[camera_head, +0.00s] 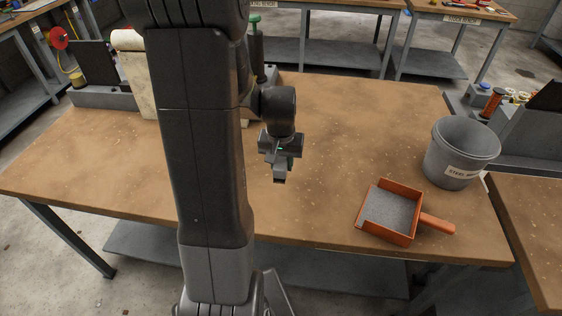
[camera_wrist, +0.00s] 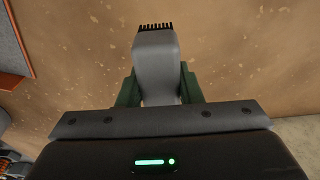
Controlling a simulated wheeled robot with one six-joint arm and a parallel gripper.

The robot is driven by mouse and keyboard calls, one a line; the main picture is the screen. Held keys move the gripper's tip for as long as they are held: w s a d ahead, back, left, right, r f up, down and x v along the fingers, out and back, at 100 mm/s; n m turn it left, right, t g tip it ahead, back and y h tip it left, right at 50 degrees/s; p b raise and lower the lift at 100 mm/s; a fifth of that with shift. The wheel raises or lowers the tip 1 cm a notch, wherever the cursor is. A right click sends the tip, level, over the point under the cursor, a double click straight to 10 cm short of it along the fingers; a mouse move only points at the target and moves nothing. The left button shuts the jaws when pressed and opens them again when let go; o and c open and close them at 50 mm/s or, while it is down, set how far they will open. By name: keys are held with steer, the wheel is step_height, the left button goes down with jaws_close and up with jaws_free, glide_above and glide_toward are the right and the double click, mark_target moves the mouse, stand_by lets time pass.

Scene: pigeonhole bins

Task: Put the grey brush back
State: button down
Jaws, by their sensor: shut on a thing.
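The grey brush (camera_wrist: 156,68) is in my gripper (camera_wrist: 158,92), between its two green fingers. Its black bristles point away from the wrist in the wrist view. In the head view my gripper (camera_head: 281,170) hangs over the middle of the wooden bench, and only a small grey end of the brush (camera_head: 279,179) shows below it. The brush appears held above the bench top; the exact gap cannot be told. My arm hides part of the bench.
An orange dustpan (camera_head: 413,228) with a speckled grey inside lies at the right front of the bench (camera_head: 340,120). A grey labelled bucket (camera_head: 462,155) stands behind it near the right edge. A grey holder (camera_head: 105,98) stands at the back left. The bench middle is clear.

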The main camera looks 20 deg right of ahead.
mark_target(282, 190)
steer(key=shift+f+b, duration=3.3)
steer(key=shift+f, duration=0.75)
steer(key=shift+f+b, duration=0.3)
steer(key=shift+f, duration=0.05)
steer(key=c, duration=1.3)
jaws_free()
steer(key=shift+c, duration=0.2)
steer(key=o, duration=0.6)
steer(key=shift+r, duration=0.15)
steer(key=shift+s+a+r+p, duration=0.1)
steer(key=shift+s+r+p, duration=0.05)
steer(key=shift+r+p, duration=1)
steer(key=shift+s+a+r+p, duration=0.15)
steer(key=shift+r+p, duration=0.65)
steer(key=shift+r, duration=0.65)
steer(key=shift+s+r+p, duration=0.15)
steer(key=shift+r+p, duration=0.85)
steer(key=shift+r, duration=0.3)
